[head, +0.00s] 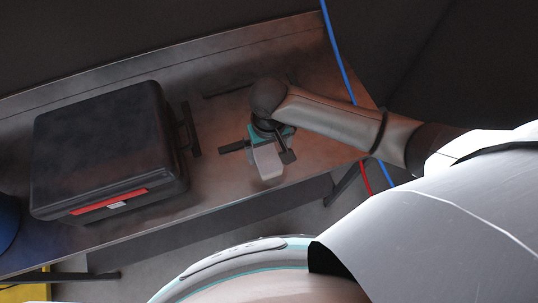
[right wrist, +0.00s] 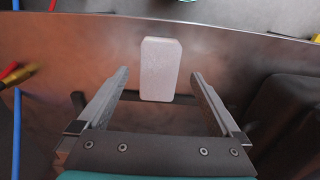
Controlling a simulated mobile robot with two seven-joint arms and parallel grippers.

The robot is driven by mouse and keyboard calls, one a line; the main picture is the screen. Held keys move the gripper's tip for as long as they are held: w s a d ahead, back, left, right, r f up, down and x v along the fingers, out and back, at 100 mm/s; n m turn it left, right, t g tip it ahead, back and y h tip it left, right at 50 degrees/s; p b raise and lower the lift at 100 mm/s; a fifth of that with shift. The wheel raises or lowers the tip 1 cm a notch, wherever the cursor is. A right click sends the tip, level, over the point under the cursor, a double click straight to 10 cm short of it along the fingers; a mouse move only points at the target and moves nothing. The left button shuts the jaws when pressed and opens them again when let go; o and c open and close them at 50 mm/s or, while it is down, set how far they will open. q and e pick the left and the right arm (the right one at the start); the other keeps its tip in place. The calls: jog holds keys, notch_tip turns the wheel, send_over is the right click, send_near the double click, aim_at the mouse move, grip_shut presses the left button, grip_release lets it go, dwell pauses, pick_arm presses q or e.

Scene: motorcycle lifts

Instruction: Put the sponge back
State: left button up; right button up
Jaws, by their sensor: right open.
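The sponge (head: 268,163) is a pale grey-white block on the metal bench top, near the bench's front edge. It also shows in the right wrist view (right wrist: 160,68), upright in the picture. My right gripper (head: 259,154) is above the bench at the sponge, its two dark fingers spread to either side. In the right wrist view my right gripper (right wrist: 159,77) is open, with clear gaps between the sponge and both fingers. It holds nothing. My left gripper is not in view.
A large black case (head: 100,145) with a red stripe stands on the bench (head: 215,185), left of the sponge. Blue (head: 340,55) and red (head: 365,178) cables run at the right. A yellow-and-red handled object (right wrist: 14,75) shows at the wrist view's left edge.

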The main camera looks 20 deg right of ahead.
aim_at(269, 162)
notch_tip(269, 162, up, 6)
jog(key=shift+f+p, duration=0.15)
jog(key=shift+p, duration=0.15)
dwell(0.4)
